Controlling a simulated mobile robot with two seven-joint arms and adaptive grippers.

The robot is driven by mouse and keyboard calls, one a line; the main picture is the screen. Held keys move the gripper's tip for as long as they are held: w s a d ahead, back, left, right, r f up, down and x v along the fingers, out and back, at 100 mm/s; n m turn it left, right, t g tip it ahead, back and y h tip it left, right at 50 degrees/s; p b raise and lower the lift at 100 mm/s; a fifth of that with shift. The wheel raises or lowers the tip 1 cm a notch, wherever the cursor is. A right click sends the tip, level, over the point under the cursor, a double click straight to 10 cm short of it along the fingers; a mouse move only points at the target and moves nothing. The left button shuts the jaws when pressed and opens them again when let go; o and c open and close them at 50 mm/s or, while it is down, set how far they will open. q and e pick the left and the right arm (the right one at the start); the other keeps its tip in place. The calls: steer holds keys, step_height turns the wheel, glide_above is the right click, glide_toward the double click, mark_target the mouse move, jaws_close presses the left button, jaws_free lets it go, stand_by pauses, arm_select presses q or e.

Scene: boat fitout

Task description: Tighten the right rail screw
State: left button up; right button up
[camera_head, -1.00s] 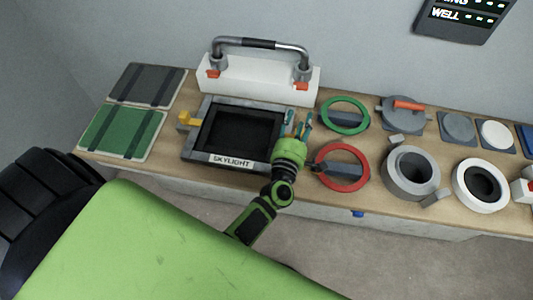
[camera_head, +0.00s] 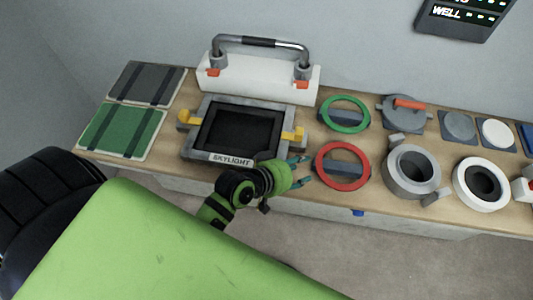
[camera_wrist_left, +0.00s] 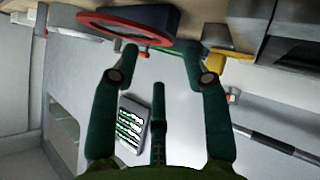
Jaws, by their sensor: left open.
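A silver rail (camera_head: 262,43) with a dark grip stands on a white block (camera_head: 258,82) at the back of the bench. The right rail screw (camera_head: 301,86) is an orange-red piece at the foot of the right post, and a matching left screw (camera_head: 213,73) sits at the other post. My left gripper (camera_head: 304,171) is open and empty, in front of the right screw, by the skylight's front right corner and left of the red ring (camera_head: 366,180). In the left wrist view its fingers (camera_wrist_left: 160,55) are apart with nothing between them. My right gripper is out of view.
The skylight frame (camera_head: 190,149) with yellow latches (camera_head: 293,134) lies before the rail block. The green ring (camera_head: 366,122), a grey collar (camera_head: 396,178) and a white ring (camera_head: 462,190) lie to the right. Green and dark panels (camera_head: 143,84) lie left.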

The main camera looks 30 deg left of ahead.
arm_select(q)
steer(key=s+a+f+m+g+y, duration=0.2)
steer(key=s+a+m+g, duration=0.1)
steer(key=s+a, duration=0.2)
steer(key=shift+s+m+g+y, duration=0.3)
steer(key=shift+s+g, duration=0.1)
steer(key=shift+s, duration=1)
steer(key=shift+a+f, duration=0.1)
